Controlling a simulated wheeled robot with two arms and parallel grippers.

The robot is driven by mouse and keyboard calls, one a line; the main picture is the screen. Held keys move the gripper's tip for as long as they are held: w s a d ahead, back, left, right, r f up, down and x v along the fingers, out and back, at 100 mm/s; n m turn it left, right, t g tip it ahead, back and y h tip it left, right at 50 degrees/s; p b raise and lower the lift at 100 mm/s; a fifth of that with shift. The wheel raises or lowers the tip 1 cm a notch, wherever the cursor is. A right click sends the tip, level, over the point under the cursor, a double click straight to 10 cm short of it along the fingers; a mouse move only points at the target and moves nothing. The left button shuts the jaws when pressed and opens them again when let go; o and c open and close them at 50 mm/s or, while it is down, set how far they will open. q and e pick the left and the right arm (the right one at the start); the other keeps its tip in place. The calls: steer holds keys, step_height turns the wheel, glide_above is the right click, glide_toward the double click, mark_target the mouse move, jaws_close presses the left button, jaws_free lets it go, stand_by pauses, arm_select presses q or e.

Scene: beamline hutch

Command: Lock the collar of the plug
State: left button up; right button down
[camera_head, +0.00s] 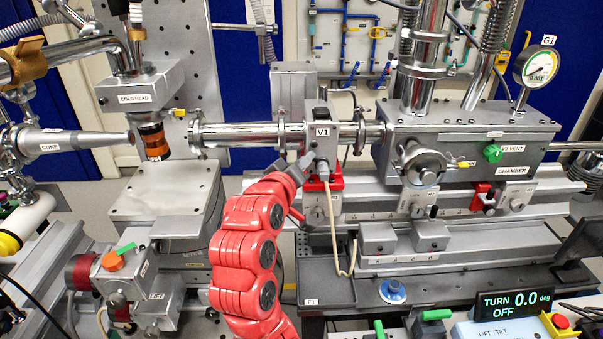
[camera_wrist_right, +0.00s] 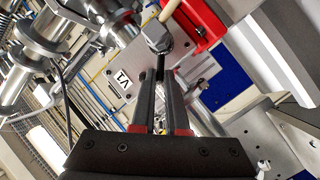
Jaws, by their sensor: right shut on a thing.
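The plug (camera_head: 323,172) is a small grey connector on the underside of the box marked V1 (camera_head: 322,133), with a beige cable hanging from it. In the right wrist view, the plug's metal collar (camera_wrist_right: 157,38) is just beyond my fingertips, with the beige cable (camera_wrist_right: 172,8) leaving it. My right gripper (camera_head: 303,166) reaches the plug from the left. In the wrist view its dark fingers (camera_wrist_right: 160,82) are nearly together on a thin dark piece at the collar, seemingly its lever. The fingers partly hide the grip. My left gripper is not in view.
A red bracket (camera_head: 333,183) is right behind the plug. The chamber (camera_head: 470,135) stands to the right, and a metal pipe (camera_head: 245,133) runs left from V1. The cable (camera_head: 335,235) loops down in front of the rail.

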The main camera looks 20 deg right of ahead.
steer(key=m+y+b, duration=0.1)
steer(key=d+r+m+b, duration=0.1)
steer(key=shift+s+d+m+y+b, duration=0.1)
steer(key=shift+s+m+y+b, duration=0.1)
steer(key=shift+m+y+b, duration=0.15)
steer(key=shift+s+d+r+m+g+y, duration=0.1)
steer(key=shift+d+r+m+g+y, duration=0.2)
steer(key=shift+d+m+y, duration=0.25)
steer(key=shift+s+d+r+m+y, duration=0.1)
steer(key=shift+d+r+m+y, duration=0.15)
steer(key=shift+m+y, duration=0.4)
steer(key=shift+d+m, duration=0.25)
steer(key=shift+m, duration=0.3)
steer(key=c, duration=0.9)
jaws_free()
steer(key=shift+s+p, duration=0.1)
steer(key=shift+p, duration=0.2)
